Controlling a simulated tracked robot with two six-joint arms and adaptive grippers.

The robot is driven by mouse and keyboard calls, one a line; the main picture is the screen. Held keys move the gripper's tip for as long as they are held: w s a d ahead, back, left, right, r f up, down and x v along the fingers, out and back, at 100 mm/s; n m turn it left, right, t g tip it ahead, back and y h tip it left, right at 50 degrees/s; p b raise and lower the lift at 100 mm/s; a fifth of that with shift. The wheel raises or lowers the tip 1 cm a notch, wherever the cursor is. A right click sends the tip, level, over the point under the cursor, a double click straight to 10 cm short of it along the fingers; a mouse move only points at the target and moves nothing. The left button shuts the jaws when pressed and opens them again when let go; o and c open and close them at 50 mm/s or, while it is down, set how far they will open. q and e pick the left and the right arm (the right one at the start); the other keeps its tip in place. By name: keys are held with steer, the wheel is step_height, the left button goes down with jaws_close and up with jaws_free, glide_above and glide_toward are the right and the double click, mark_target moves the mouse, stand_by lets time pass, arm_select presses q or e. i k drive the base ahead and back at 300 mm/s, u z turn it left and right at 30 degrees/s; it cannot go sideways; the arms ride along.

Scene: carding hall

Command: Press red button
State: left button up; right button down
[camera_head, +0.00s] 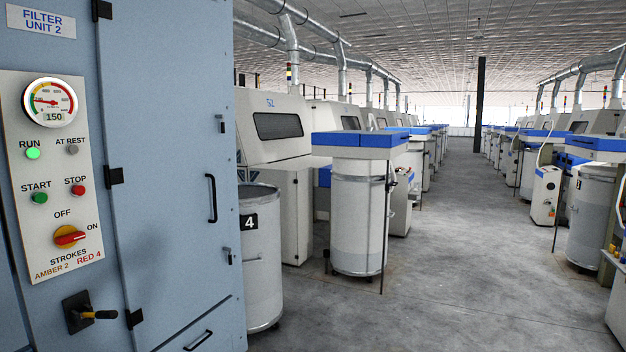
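The red button (78,190) is on the control panel (60,235) of the blue-grey cabinet at the left, under the label STOP. A green button (40,198), labelled START, is to its left. Above them the RUN lamp (33,153) is lit green and the AT REST lamp (73,150) is grey. A round gauge (50,102) reads 150 at the top. A red rotary switch on a yellow base (69,237) sits below, its handle towards ON. Neither of my grippers shows in this view.
The cabinet (170,120), marked FILTER UNIT 2, fills the left side. A lever (98,314) with a black and yellow handle sticks out below the panel. A can numbered 4 (262,275) stands beside the cabinet. The grey aisle floor (450,270) is clear between machine rows.

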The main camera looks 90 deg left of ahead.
mark_target(80, 190)
steer(key=z, duration=1.2)
steer(key=i, duration=0.15)
steer(key=u, duration=2.65)
steer(key=i, duration=0.15)
steer(key=u, duration=1.85)
steer(key=i, duration=0.2)
steer(key=u, duration=1.6)
steer(key=k, duration=0.65)
steer(key=u, duration=0.35)
steer(key=i, duration=1.3)
steer(key=u, duration=0.05)
